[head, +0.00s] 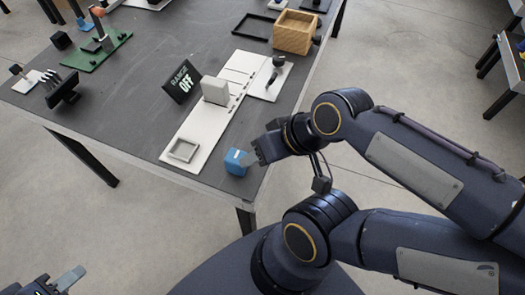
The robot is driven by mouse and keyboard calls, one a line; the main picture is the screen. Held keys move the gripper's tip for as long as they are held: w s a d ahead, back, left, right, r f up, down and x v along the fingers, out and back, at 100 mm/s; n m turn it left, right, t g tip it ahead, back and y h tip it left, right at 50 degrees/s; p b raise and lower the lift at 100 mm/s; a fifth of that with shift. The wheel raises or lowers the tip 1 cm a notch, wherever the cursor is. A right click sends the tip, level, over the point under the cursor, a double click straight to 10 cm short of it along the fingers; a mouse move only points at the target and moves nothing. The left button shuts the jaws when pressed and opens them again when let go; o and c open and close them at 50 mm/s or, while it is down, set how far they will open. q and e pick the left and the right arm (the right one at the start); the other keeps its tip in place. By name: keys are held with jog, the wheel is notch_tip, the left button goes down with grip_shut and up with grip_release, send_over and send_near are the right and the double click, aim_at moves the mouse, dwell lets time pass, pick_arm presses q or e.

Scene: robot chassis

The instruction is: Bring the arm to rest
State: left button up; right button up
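My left gripper (66,280) shows only in part at the bottom left corner, over the floor and away from the table. One grey fingertip is visible, and the rest is cut off by the frame edge. I see nothing held there, but its opening is unclear. My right arm comes in from the right, and its gripper (254,155) is low at the near edge of the table, right beside a small blue box (234,162). A fingertip overlaps the box's right side in the picture. I cannot tell whether it touches or grips it.
The dark table (130,110) holds a white board (205,135) with a grey block, a black "OFF" sign (182,82), a wooden box (294,32) and a green board (97,51). Another table stands at the right edge. Floor at the left is clear.

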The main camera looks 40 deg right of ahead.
notch_tip(320, 180, up, 9)
jog(key=p, duration=0.9)
jog(key=shift+r, duration=0.15)
